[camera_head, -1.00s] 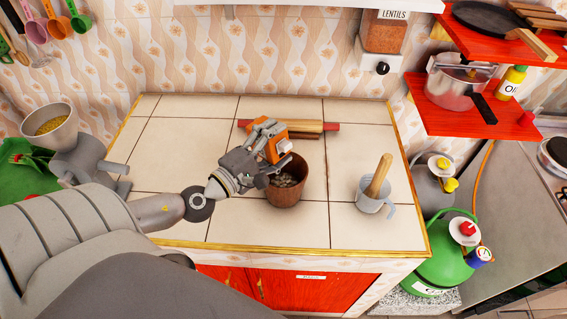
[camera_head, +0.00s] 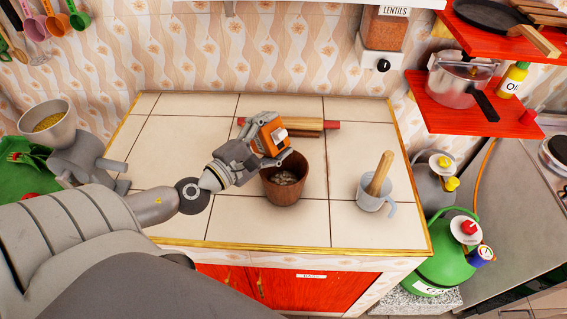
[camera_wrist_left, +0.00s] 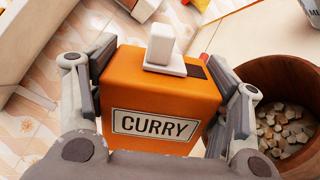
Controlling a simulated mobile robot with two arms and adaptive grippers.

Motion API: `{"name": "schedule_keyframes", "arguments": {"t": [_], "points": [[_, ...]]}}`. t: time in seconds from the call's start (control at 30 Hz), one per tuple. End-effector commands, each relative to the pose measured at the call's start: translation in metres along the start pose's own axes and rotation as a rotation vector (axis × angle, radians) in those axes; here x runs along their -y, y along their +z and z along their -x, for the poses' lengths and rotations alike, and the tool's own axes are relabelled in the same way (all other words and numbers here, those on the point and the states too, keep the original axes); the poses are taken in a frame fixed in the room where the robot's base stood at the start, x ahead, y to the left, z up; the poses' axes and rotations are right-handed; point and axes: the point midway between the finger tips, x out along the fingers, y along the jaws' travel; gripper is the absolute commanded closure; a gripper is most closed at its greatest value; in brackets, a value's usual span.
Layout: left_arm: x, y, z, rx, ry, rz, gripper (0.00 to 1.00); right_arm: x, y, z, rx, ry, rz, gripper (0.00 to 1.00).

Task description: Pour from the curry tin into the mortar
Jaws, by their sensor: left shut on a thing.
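My left gripper (camera_head: 262,150) is shut on the orange curry tin (camera_head: 266,141). In the left wrist view the tin (camera_wrist_left: 160,95) shows its CURRY label and a white spout or knob on top, between both fingers. In the head view the tin is tilted, its white top part toward the right, by the back left rim of a brown wooden pot (camera_head: 285,190). This pot holds pale chips and also shows in the wrist view (camera_wrist_left: 282,78). A grey handled cup (camera_head: 373,201) with a wooden pestle stands to the right. No falling stream shows. My right gripper is out of view.
A rolling pin (camera_head: 318,125) lies behind the pot. A grinder (camera_head: 82,153) with a filled bowl stands left. Red shelves (camera_head: 437,105) with pots are at the upper right, and a green gas bottle (camera_head: 445,262) is below. Bare tiles lie around the pot.

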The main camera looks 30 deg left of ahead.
Motion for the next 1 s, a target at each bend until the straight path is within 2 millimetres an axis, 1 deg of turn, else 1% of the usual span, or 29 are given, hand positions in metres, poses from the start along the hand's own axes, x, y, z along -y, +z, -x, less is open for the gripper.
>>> {"name": "schedule_keyframes", "arguments": {"t": [0.17, 0.23, 0.33, 0.37, 0.47, 0.5, 0.57, 0.6, 0.63, 0.7, 0.77, 0.8, 1.0], "points": [[-0.012, 0.002, 0.000, -0.001, 0.003, 0.123, 0.56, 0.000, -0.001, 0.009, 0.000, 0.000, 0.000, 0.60], [-0.006, -0.003, 0.000, -0.002, 0.003, 0.195, 0.56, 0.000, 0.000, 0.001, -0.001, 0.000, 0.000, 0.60], [-0.004, -0.006, 0.000, -0.001, 0.003, 0.301, 0.56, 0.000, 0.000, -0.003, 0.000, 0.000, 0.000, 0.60], [-0.012, -0.002, 0.000, 0.000, 0.004, 0.334, 0.56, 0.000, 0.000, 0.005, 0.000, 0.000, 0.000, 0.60], [-0.020, 0.000, 0.000, 0.000, 0.003, 0.448, 0.56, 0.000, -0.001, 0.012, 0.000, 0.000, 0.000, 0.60], [-0.012, -0.006, 0.000, -0.001, 0.003, 0.493, 0.56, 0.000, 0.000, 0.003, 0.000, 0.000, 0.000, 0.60], [-0.010, -0.009, 0.000, 0.000, 0.002, 0.563, 0.56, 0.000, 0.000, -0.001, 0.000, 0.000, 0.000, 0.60], [-0.012, -0.010, 0.000, 0.000, 0.003, 0.606, 0.56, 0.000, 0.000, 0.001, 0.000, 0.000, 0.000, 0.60], [-0.019, -0.006, 0.000, 0.001, 0.003, 0.638, 0.56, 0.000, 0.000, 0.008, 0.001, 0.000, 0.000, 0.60], [-0.023, -0.006, 0.000, 0.000, 0.003, 0.705, 0.56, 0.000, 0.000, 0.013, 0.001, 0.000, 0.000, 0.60], [-0.023, -0.006, 0.000, 0.001, 0.001, 0.750, 0.56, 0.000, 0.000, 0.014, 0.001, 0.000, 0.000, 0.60], [-0.019, -0.009, 0.000, 0.001, 0.001, 0.774, 0.56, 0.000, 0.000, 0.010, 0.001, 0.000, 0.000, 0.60], [-0.017, -0.011, 0.000, 0.001, 0.001, 0.850, 0.56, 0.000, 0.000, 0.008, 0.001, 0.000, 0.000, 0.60]]}}
